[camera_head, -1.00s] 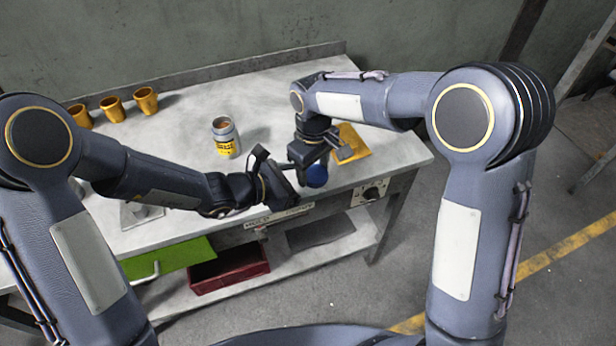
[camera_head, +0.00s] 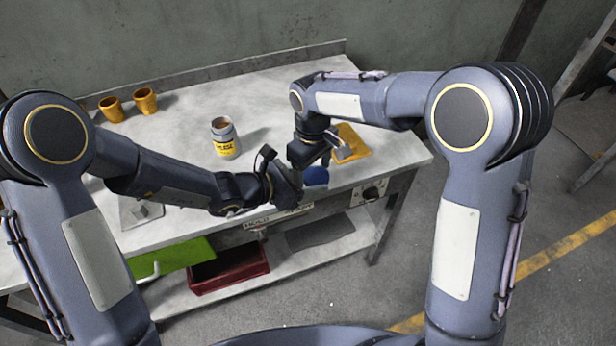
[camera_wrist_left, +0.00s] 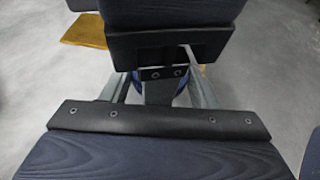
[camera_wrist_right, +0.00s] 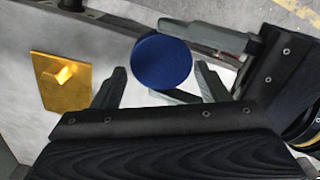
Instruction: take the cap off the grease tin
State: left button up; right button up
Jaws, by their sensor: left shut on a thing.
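The grease tin (camera_head: 225,139), grey with a yellow label, stands upright on the bench. Its top looks open, with brown inside. A round blue cap (camera_head: 316,177) is away from the tin, by the bench's front edge, between my grippers. My left gripper (camera_head: 298,184) is shut on the cap at its side; its finger reaches the disc's edge in the right wrist view. My right gripper (camera_wrist_right: 162,72) has its fingers apart around the blue cap (camera_wrist_right: 162,60), with small gaps showing. In the left wrist view the cap is mostly hidden behind the fingers.
A yellow plate with a knob (camera_head: 350,143) lies right of the grippers. Orange cups (camera_head: 145,100) stand at the back left. A grey plate (camera_head: 140,211) lies at the front left. A red bin (camera_head: 230,270) is on the shelf below.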

pick_arm(q)
jog(key=shift+w, duration=0.1)
pick_arm(e)
jog(key=shift+o, duration=0.9)
